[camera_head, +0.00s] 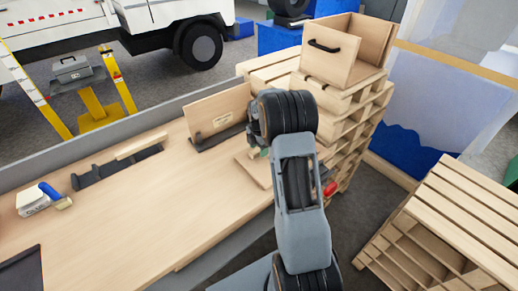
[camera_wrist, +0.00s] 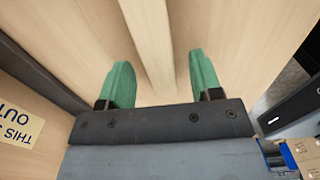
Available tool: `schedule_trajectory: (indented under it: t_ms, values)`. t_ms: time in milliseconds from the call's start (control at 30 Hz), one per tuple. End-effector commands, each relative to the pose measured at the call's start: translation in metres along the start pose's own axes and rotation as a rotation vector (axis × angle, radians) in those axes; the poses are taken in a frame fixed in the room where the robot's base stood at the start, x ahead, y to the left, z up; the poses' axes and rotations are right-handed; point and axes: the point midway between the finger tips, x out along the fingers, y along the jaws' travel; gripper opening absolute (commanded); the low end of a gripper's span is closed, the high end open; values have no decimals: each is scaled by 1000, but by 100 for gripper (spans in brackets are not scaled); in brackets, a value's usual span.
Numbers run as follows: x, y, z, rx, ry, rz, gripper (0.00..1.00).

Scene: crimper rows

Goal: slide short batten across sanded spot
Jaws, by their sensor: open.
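In the wrist view my gripper (camera_wrist: 155,85) is open, with its two green fingers apart. A pale wooden strip (camera_wrist: 150,40), which looks like a batten, runs between the fingers with gaps on both sides. Its far end is out of frame. In the head view my gripper (camera_head: 258,153) is over the right end of the workbench, mostly hidden by my arm. Another pale batten (camera_head: 141,146) rests on a dark rack (camera_head: 118,167) at the left of the bench. I cannot make out a sanded spot.
Stacked pallets with an open wooden box (camera_head: 345,50) stand at the right. The bench middle (camera_head: 170,210) is clear.

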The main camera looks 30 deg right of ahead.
Motion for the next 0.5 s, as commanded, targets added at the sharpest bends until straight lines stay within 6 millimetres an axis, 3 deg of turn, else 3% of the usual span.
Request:
schedule_trajectory:
  t_ms: [500]
  values:
    - [-90,0,0,0,-2,4,59]
